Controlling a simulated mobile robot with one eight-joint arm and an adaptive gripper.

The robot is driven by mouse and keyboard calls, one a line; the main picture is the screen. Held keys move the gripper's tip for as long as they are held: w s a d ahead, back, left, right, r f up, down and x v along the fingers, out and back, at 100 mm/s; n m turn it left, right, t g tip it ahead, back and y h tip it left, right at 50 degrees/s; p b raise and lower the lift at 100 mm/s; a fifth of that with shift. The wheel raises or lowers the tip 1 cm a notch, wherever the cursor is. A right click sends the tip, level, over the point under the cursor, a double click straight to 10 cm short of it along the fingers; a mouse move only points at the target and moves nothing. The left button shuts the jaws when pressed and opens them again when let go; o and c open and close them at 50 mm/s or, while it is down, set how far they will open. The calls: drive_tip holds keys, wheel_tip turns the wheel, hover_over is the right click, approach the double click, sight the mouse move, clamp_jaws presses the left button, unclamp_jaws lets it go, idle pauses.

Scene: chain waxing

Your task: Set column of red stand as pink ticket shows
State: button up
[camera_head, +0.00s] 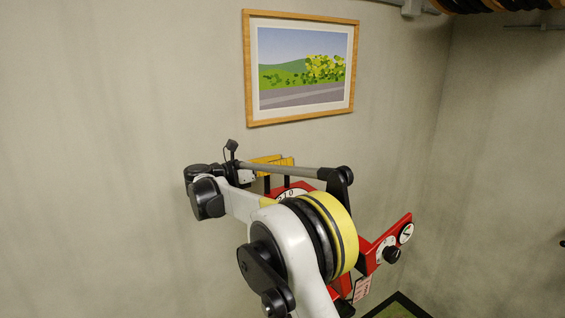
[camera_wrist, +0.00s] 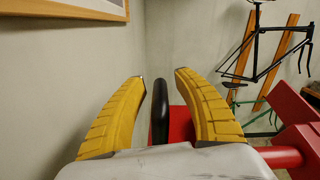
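The red stand (camera_head: 365,257) is partly hidden behind my arm in the head view. It has a white dial with a black knob (camera_head: 390,254), a round gauge (camera_head: 406,233) and another white dial (camera_head: 291,194) with numbers. The pink ticket (camera_head: 362,290) hangs low at the stand; its writing is too small to read. My gripper (camera_wrist: 160,76) is open, its yellow fingers spread. A black rounded bar (camera_wrist: 160,112) stands between them with gaps on both sides. Red parts of the stand (camera_wrist: 300,118) show behind and right. The yellow fingers also show in the head view (camera_head: 275,163).
A framed landscape picture (camera_head: 302,68) hangs on the wall above the stand. A black bicycle frame (camera_wrist: 262,45) hangs on wooden rails at the right in the wrist view. A dark-edged green mat (camera_head: 395,309) lies on the floor.

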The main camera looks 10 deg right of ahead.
drive_tip(key=v, duration=1.2)
